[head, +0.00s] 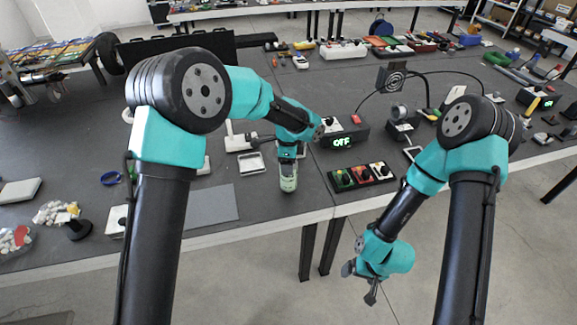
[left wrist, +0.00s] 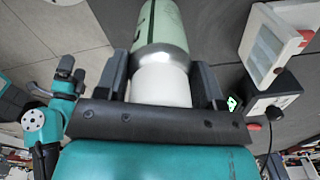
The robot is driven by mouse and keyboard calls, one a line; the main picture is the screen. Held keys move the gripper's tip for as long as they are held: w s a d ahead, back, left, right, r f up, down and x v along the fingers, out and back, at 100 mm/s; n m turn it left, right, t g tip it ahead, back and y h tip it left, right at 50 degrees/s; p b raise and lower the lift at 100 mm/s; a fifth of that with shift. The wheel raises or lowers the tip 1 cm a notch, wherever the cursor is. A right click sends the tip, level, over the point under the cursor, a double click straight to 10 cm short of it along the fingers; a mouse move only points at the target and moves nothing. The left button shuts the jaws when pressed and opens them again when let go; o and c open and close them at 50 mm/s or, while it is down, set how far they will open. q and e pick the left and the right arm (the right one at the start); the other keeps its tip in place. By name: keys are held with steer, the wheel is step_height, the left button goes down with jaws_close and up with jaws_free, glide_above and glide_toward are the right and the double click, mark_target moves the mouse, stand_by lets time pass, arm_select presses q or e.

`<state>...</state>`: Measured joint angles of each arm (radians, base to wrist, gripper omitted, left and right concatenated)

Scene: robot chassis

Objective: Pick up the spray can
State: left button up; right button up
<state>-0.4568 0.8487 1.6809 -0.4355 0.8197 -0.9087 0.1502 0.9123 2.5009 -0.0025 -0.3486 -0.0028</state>
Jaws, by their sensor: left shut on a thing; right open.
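The spray can (head: 288,181) is pale green and stands near the front edge of the table in the head view. In the left wrist view the can (left wrist: 161,32) shows a green body, a silver shoulder and a white top. My left gripper (head: 287,153) is shut on its upper end, with one finger on each side of the white top; the gripper also shows in the left wrist view (left wrist: 163,82). I cannot tell whether the can touches the table. My right gripper (head: 361,281) is open and empty, low in front of the table over the floor.
A box with a lit "OFF" display (head: 343,137) and a switch panel (head: 362,176) are right of the can. A small metal tray (head: 251,164) and a grey mat (head: 211,205) are to its left. Tools and boxes crowd the back.

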arm_select(q)
steer(key=shift+r, duration=0.6)
steer(key=shift+s+r, duration=0.2)
steer(key=shift+r, duration=0.05)
steer(key=s+r, duration=0.1)
steer(key=s, duration=1.4)
steer(key=shift+s+r, duration=0.15)
steer(key=shift+s, duration=0.2)
